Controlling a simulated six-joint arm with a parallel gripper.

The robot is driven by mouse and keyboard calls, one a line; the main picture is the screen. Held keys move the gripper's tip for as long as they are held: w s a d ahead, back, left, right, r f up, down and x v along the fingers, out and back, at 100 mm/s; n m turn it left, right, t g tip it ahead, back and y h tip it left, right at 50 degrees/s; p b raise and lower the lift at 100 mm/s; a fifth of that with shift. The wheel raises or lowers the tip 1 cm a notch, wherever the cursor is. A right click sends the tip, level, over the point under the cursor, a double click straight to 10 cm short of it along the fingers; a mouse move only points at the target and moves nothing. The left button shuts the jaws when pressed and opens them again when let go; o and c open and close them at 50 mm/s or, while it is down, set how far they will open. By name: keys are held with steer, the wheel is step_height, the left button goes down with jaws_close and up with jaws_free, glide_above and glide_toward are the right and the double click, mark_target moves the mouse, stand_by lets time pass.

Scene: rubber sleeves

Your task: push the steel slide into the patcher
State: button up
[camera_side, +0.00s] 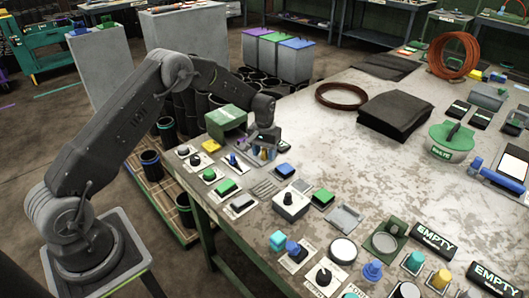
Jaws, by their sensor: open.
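My gripper (264,148) is low over the table's left end, pointing down, and is open. Small yellow and blue pieces show close by its fingers; I cannot tell whether it touches them. A green box-shaped machine (226,119), which may be the patcher, stands just left of my gripper at the table edge. The steel slide is too small or hidden to make out for certain beside it.
The worn table (300,120) has several knobs and coloured buttons along its near side. A grey box with a black knob (291,200) stands to the right. Black sheets (395,115) and a copper-coloured coil (341,96) lie further back. The table's middle is clear.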

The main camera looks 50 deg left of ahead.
steer(key=shift+f, duration=0.1)
steer(key=shift+c, duration=0.3)
jaws_close()
